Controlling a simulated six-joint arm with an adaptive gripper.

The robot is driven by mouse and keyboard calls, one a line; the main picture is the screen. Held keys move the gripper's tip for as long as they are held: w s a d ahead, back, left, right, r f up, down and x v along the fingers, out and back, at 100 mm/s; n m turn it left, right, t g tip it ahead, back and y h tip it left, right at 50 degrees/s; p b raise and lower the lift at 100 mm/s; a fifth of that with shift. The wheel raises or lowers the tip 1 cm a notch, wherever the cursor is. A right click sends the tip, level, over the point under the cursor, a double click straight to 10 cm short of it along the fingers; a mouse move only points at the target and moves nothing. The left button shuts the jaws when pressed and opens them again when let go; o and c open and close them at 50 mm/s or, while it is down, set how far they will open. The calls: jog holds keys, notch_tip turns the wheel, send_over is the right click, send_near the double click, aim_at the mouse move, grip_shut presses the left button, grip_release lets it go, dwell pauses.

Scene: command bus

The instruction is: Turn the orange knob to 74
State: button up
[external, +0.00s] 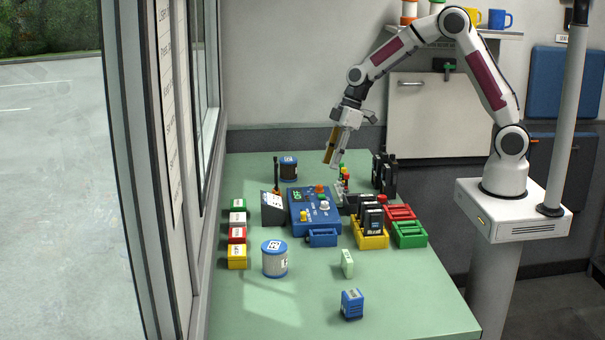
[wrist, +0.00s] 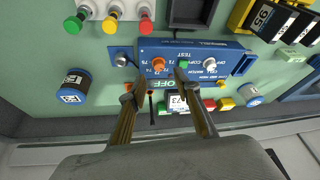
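The orange knob (external: 320,188) is on the top face of a blue control box (external: 301,222) on the green table. In the wrist view the orange knob (wrist: 159,64) lies just beyond the fingertips, with small printed numbers near it. Its exact setting is too small to read. My gripper (external: 330,160) points down above the back of the box, apart from the knob. In the wrist view my gripper (wrist: 160,80) is open and empty, its fingers spread to either side of the knob's line.
A green button (wrist: 184,63) and a white knob (wrist: 211,66) sit beside the orange knob. Upright coloured levers (external: 343,174) stand behind the box. Yellow, red and green racks (external: 410,234) are at right. A blue-and-white can (external: 275,260) stands in front. The table's front is mostly clear.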

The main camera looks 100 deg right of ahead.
aim_at(319, 188)
jog(key=shift+w+d+r+n, duration=0.1)
jog(key=shift+w+n, duration=0.15)
jog(key=shift+n, duration=0.25)
jog(key=shift+x, duration=3.9)
jog(key=shift+c, duration=0.3)
grip_shut()
